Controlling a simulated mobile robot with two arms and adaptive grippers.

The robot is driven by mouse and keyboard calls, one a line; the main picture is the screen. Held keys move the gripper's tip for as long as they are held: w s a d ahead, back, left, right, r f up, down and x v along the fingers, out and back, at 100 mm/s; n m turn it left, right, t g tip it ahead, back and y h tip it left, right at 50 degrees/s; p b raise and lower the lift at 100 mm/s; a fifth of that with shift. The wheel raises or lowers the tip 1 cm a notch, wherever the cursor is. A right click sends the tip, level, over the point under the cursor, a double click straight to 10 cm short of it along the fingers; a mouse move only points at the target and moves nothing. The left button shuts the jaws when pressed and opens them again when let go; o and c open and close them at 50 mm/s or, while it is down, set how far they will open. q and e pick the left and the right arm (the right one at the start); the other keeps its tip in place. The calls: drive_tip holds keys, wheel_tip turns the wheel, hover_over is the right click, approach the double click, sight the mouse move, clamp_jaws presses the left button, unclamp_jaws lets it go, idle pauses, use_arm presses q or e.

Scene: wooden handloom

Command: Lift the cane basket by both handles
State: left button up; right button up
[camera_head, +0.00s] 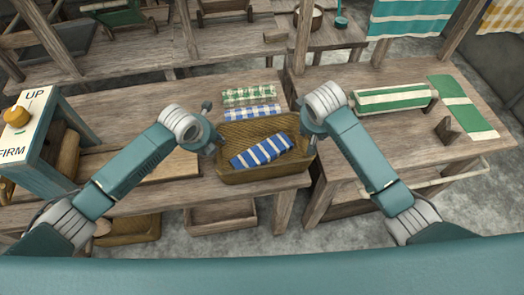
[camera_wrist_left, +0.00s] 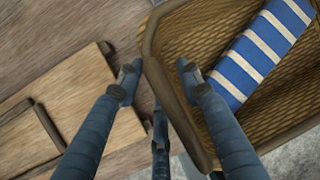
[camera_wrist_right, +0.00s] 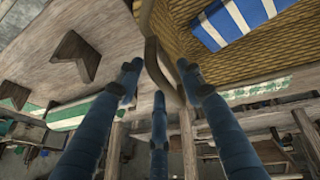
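The woven cane basket (camera_head: 250,177) sits on the wooden table, with a blue-and-white striped cloth (camera_head: 262,151) lying inside. My left gripper (camera_head: 214,143) is at the basket's left end. In the left wrist view its fingers (camera_wrist_left: 160,78) are spread apart, with the basket's brown rim and handle (camera_wrist_left: 152,75) between them. My right gripper (camera_head: 312,136) is at the right end. In the right wrist view its fingers (camera_wrist_right: 159,74) are also apart, with the curved handle (camera_wrist_right: 157,62) between them. I cannot tell whether any finger touches a handle.
Green and blue checked cloths (camera_head: 250,97) lie just behind the basket. A teal stand with UP and FIRM labels (camera_head: 32,125) is at the left. The right table (camera_head: 400,130) holds a green-and-white striped roll (camera_head: 392,97) and a wooden bracket (camera_head: 447,130).

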use_arm(q)
clamp_jaws()
use_arm(e)
clamp_jaws()
use_arm(q)
drive_tip(key=shift+w+r, duration=0.15)
use_arm(e)
drive_tip(key=shift+d, duration=0.1)
